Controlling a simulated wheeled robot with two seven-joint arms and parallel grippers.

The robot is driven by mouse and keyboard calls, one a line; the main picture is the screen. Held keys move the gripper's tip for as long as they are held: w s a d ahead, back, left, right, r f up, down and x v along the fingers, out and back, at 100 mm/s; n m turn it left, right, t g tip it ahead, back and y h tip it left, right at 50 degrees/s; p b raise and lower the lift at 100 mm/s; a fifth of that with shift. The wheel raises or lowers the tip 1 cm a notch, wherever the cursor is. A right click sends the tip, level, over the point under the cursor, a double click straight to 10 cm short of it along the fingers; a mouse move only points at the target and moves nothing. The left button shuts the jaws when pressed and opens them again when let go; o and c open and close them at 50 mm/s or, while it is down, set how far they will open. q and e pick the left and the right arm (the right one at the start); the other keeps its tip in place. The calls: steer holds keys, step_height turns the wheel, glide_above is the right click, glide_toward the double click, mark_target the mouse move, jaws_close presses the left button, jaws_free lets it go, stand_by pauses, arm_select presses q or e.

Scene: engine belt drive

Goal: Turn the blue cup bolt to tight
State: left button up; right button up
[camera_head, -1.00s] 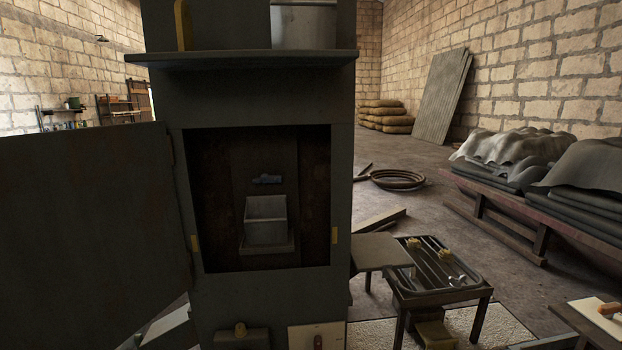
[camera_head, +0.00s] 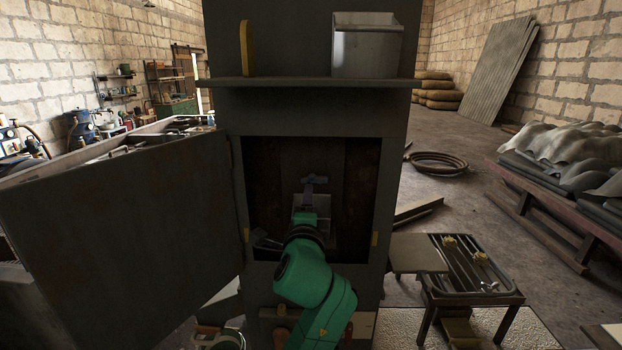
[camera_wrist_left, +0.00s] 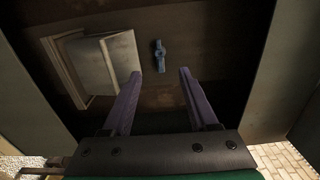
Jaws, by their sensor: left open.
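The blue cup bolt (camera_head: 316,179), a small blue piece with a crossbar, sits on the back wall inside the open cabinet. In the left wrist view the bolt (camera_wrist_left: 160,56) shows just beyond the fingertips, roughly midway between them, with its long side up and down in the picture. My left gripper (camera_head: 307,192) reaches into the cabinet on its green arm. In the left wrist view its purple fingers (camera_wrist_left: 161,74) are apart and empty, and the bolt looks clear of both. My right gripper is not in view.
A grey metal box (camera_wrist_left: 108,62) is on the back wall below the bolt, partly hidden by my gripper in the head view. The cabinet door (camera_head: 130,240) stands open at the left. A shelf (camera_head: 310,83) with a metal bin (camera_head: 366,50) is above the opening.

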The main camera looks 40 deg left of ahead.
mark_target(312, 180)
arm_select(q)
steer(key=p+x, duration=0.3)
steer(key=x, duration=0.8)
steer(key=shift+w+a, duration=0.1)
steer(key=shift+w, duration=0.15)
jaws_close()
